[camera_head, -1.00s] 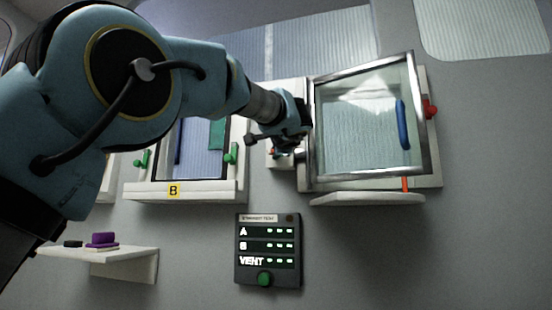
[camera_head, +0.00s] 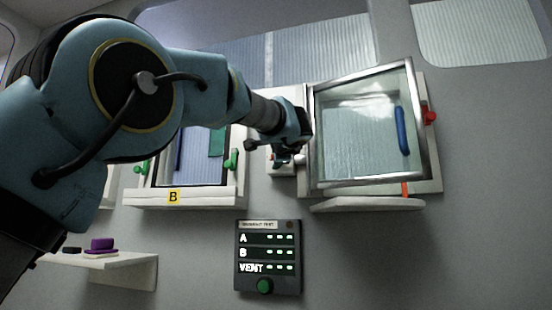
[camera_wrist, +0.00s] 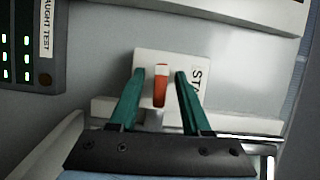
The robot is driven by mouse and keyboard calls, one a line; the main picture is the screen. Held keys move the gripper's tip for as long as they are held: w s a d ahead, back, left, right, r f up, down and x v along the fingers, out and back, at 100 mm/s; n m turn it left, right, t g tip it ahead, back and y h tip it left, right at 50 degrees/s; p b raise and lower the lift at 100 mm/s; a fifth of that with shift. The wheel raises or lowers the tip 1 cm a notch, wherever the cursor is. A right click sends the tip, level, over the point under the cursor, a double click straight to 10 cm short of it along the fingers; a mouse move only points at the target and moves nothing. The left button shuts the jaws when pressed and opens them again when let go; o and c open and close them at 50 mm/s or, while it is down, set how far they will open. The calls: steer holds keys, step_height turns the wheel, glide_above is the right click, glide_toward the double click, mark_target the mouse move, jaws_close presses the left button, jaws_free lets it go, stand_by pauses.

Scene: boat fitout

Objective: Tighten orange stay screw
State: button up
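The orange stay screw (camera_wrist: 160,88) shows in the wrist view as an upright orange grip with a pale top, on a white block (camera_wrist: 147,61) with a partly hidden label reading "ST". My gripper (camera_wrist: 159,73) has its two green fingers apart, one on each side of the screw, with a visible gap on both sides. In the head view my gripper (camera_head: 287,160) is at the white block left of the open window (camera_head: 362,130), and it hides the screw there.
The tilted glass window with its metal frame is close to the right of my gripper. An orange rod (camera_head: 405,188) shows under it, above a white ledge (camera_head: 367,204). Hatch B (camera_head: 218,192) is to the left. The test panel (camera_head: 268,285) is below.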

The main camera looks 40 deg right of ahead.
steer(key=b+v, duration=0.1)
steer(key=v, duration=0.9)
steer(key=shift+s+a+b, duration=0.25)
steer(key=shift+s+b, duration=0.05)
steer(key=shift+s, duration=0.05)
